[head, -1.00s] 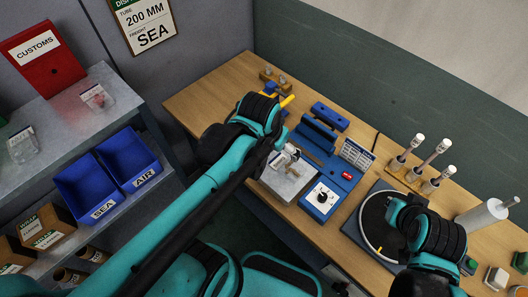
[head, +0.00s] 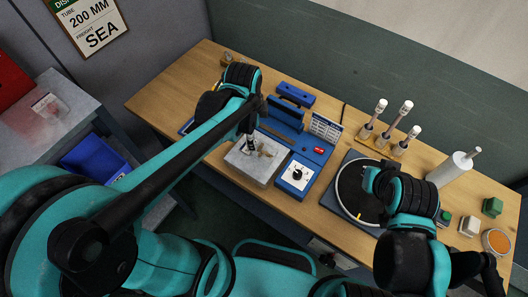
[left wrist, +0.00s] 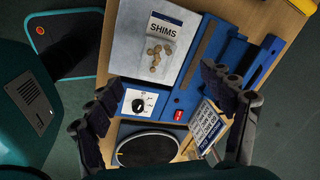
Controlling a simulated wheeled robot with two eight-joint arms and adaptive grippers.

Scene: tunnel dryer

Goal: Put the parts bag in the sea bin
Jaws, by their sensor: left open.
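The parts bag (left wrist: 158,48) is a clear bag with a SHIMS label and several brown pieces. It lies on a pale square plate (left wrist: 126,50), which also shows in the head view (head: 241,168). My left gripper (head: 251,134) is above the bag in the head view. In the left wrist view its fingers (left wrist: 165,112) are spread wide with nothing between them, the bag beyond them. A blue bin (head: 90,158) shows partly on the shelf at left; its label is hidden. The SEA bin seen earlier appears covered by my left arm. My right gripper is at the right edge, dark and unclear.
A blue fixture with a dial box (head: 297,175) adjoins the plate. A black round turntable (head: 350,188), a stand of white-capped posts (head: 383,135) and a white roll (head: 450,170) stand to the right. A grey shelf top (head: 62,128) is at left.

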